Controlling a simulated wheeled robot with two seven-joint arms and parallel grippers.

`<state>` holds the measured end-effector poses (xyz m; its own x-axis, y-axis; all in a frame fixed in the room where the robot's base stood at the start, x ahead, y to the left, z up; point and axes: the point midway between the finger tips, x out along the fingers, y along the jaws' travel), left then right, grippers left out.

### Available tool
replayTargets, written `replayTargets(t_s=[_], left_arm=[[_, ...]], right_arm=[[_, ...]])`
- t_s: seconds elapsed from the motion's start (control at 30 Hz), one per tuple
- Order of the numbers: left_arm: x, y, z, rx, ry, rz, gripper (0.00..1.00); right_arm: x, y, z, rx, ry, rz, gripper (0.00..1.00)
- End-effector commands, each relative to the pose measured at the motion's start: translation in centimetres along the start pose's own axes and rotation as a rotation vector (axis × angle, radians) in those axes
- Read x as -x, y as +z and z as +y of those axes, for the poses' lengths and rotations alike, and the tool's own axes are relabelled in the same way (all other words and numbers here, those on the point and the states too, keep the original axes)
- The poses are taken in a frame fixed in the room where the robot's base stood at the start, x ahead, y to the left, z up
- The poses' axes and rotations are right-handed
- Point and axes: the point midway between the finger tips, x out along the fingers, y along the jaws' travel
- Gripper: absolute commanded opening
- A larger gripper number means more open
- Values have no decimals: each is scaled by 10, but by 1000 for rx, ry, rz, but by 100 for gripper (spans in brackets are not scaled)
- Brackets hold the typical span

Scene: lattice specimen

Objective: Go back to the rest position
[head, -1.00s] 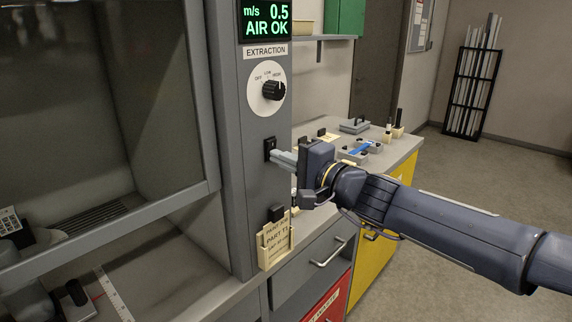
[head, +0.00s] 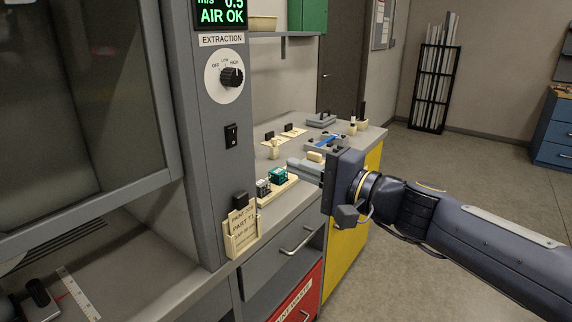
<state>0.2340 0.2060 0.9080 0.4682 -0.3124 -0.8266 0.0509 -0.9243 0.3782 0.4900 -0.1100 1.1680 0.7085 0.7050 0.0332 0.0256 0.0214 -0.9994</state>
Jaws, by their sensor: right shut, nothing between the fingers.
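My right gripper (head: 305,168) is shut and empty. It points left, above the grey counter, clear of the black rocker switch (head: 231,135) on the fume hood post. The extraction knob (head: 231,76) sits above that switch, and the lit display (head: 221,14) reads AIR OK. My left gripper is not in view.
The fume hood (head: 90,200) fills the left side. The counter (head: 345,150) carries a board with green parts (head: 278,177) and small trays near my right gripper. Open floor (head: 470,180) lies at right.

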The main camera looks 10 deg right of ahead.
Motion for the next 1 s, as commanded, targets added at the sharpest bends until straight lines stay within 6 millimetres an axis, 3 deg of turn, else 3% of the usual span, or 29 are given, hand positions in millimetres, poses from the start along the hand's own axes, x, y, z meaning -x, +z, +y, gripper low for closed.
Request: replayTargets(t_s=[0.5, 0.63, 0.77, 0.9, 1.0], left_arm=[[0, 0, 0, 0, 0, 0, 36], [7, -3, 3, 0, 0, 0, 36], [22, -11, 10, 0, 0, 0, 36], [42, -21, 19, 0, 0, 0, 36], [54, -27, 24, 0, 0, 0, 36]], right_arm=[[2, 0, 0, 1, 1, 0, 0], [14, 13, 2, 54, 46, -22, 0], [50, 45, 20, 202, 198, -81, 0], [114, 81, 65, 389, 455, -159, 0], [161, 98, 101, 495, 643, -200, 0]])
